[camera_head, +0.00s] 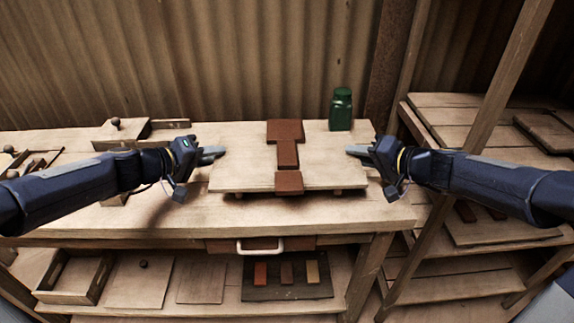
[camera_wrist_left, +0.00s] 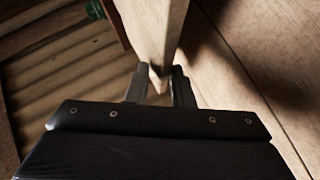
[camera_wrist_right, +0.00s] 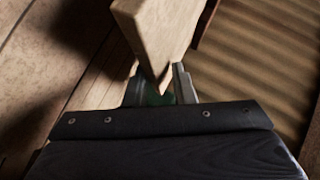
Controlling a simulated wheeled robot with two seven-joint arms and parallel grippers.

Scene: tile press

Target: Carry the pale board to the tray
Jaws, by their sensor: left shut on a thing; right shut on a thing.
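The pale board (camera_head: 235,160) is level over the middle of the workbench, with reddish-brown pieces (camera_head: 286,130) in a line down its centre. My left gripper (camera_head: 214,153) is shut on its left edge; the board also shows between the fingers in the left wrist view (camera_wrist_left: 155,30). My right gripper (camera_head: 358,151) is shut on its right edge, and the right wrist view shows the board there too (camera_wrist_right: 155,35). Small feet show below its front edge; I cannot tell whether they touch the bench. I cannot tell which container is the tray.
A green jar (camera_head: 341,108) stands behind the board's right end. Wooden boxes (camera_head: 122,132) sit at the bench's left. Below are an open wooden box (camera_head: 48,272) and a dark panel with coloured blocks (camera_head: 262,291). Shelves (camera_head: 470,104) and a slanted post stand right.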

